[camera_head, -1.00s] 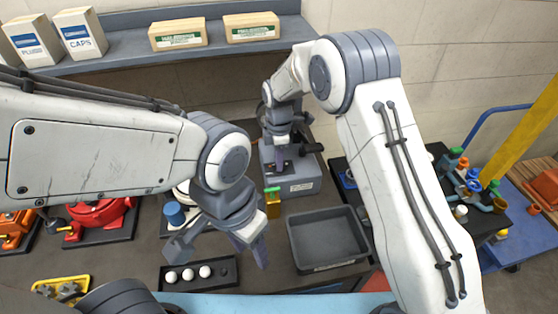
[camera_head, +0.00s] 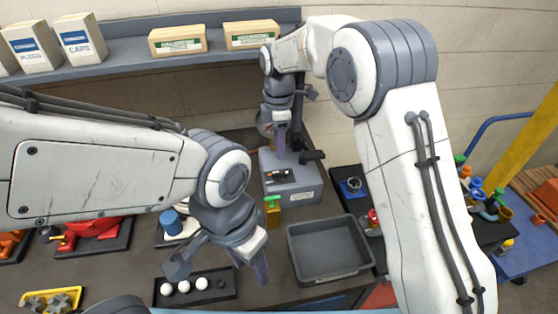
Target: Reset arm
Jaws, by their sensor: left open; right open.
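My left gripper (camera_head: 218,272) is open and empty. It hangs above the workbench, between the black tray of white balls (camera_head: 222,285) and the grey bin. My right gripper (camera_head: 287,122) is open. It is above and behind the grey machine (camera_head: 303,190), which has a dark slot on top, and one finger points down toward it. A small yellow-brown block with a green top (camera_head: 273,214) stands in front of the machine. An empty grey bin (camera_head: 330,270) sits to the right of my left gripper.
A shelf (camera_head: 130,66) at the back bears several boxes (camera_head: 178,41). Red equipment (camera_head: 92,230) and a blue-topped part (camera_head: 170,221) are at left. A yellow tray (camera_head: 42,300) is at front left. A blue cart (camera_head: 535,252) stands at right.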

